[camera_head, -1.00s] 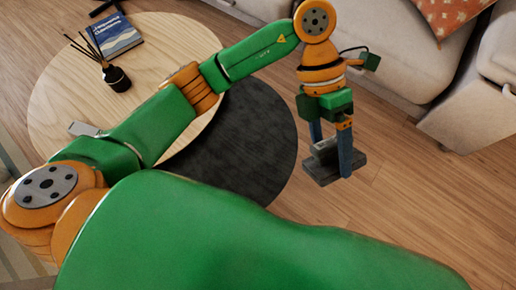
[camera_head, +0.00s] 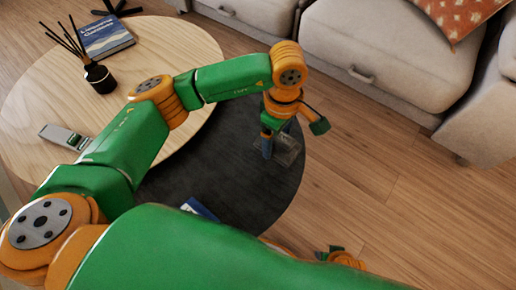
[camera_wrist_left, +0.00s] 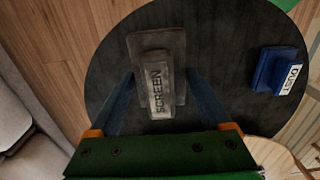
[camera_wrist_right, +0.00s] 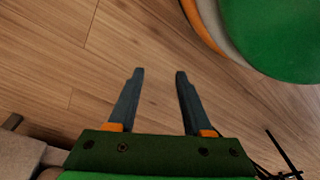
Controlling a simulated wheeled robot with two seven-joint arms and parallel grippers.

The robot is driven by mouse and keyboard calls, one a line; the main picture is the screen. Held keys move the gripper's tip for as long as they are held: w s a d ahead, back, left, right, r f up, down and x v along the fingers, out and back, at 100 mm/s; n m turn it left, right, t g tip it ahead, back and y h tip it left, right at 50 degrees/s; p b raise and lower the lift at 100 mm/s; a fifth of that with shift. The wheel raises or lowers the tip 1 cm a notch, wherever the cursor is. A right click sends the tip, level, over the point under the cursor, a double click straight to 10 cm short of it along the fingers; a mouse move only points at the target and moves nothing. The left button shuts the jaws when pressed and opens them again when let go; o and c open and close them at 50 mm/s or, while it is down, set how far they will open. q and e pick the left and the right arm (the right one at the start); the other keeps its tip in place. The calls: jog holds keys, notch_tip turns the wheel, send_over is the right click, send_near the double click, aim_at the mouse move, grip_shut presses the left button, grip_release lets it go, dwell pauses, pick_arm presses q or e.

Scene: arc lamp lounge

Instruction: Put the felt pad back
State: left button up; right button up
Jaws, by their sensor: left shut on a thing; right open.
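My left gripper (camera_head: 280,148) is shut on a grey block-shaped pad (camera_head: 289,152) over the right part of the dark round table (camera_head: 230,185). In the left wrist view the pad (camera_wrist_left: 158,50) has a wider base and a raised grip labelled "SCREEN", between the two fingers. I cannot tell if its base touches the table. A blue block labelled "DUST" (camera_wrist_left: 278,70) sits apart on the same table; it shows partly in the head view (camera_head: 198,208), behind my arm. My right gripper (camera_wrist_right: 160,75) is open and empty above the wooden floor.
A light wooden round table (camera_head: 50,95) adjoins the dark one. It carries a book (camera_head: 107,38), a black reed diffuser (camera_head: 100,78) and a small grey item (camera_head: 65,136). A beige sofa (camera_head: 385,50) stands at the back. Floor at right is clear.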

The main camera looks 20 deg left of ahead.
pick_arm(q)
jog(key=b, duration=0.2)
send_over(258, 153)
notch_tip(258, 153, down, 7)
jog(key=shift+a+r, duration=0.1)
jog(key=shift+r, duration=0.1)
notch_tip(258, 153, down, 3)
jog(key=shift+r+b, duration=0.15)
jog(key=shift+b, duration=0.35)
jog(key=o, duration=1)
pick_arm(e)
notch_tip(258, 153, up, 6)
jog(key=w, duration=0.3)
jog(key=shift+a+r, duration=0.15)
jog(key=shift+a, duration=0.2)
